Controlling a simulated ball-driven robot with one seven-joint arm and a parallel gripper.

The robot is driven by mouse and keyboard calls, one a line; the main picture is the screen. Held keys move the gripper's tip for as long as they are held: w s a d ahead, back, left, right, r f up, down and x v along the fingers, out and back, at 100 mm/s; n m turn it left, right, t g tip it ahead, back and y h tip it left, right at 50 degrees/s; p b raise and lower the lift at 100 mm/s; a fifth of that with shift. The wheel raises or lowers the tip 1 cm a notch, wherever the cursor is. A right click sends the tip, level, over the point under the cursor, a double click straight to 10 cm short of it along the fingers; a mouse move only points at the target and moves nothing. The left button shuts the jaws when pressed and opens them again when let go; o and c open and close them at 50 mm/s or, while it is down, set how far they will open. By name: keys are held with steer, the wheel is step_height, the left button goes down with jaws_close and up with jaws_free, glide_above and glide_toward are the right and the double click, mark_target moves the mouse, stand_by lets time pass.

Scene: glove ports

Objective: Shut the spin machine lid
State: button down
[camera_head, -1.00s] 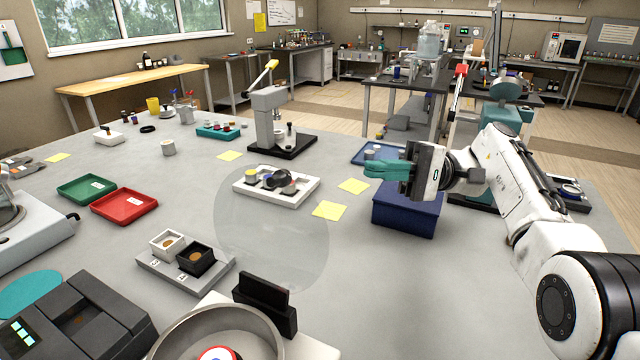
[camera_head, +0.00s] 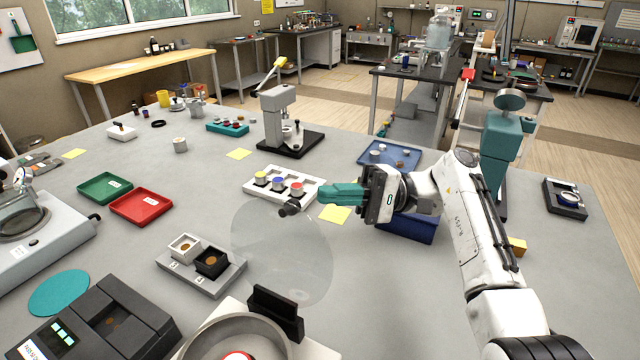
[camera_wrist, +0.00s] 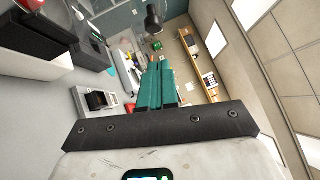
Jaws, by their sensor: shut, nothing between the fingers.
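The spin machine (camera_head: 222,333) is at the bottom edge of the head view, with a round metal bowl, partly cut off. Its clear round lid (camera_head: 280,255) stands open and upright beyond the bowl, at a black hinge block (camera_head: 275,312).
A white tray with several small jars (camera_head: 252,186) lies just beyond the lid. A blue box (camera_head: 408,230) is under my wrist. A two-well block (camera_head: 228,279) and a dark device (camera_head: 100,322) stand left of the spin machine.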

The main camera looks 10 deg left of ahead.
steer(key=shift+s+a+r+p, duration=0.2)
steer(key=shift+s+a+p, duration=0.2)
steer(key=shift+s, duration=0.25)
steer(key=shift+s+a+r+p, duration=0.15)
steer(key=shift+s+a+p, duration=0.1)
steer(key=shift+s+p, duration=0.35)
steer(key=shift+s+a+r+p, duration=0.2)
steer(key=shift+s+a+p, duration=0.15)
steer(key=shift+s, duration=0.4)
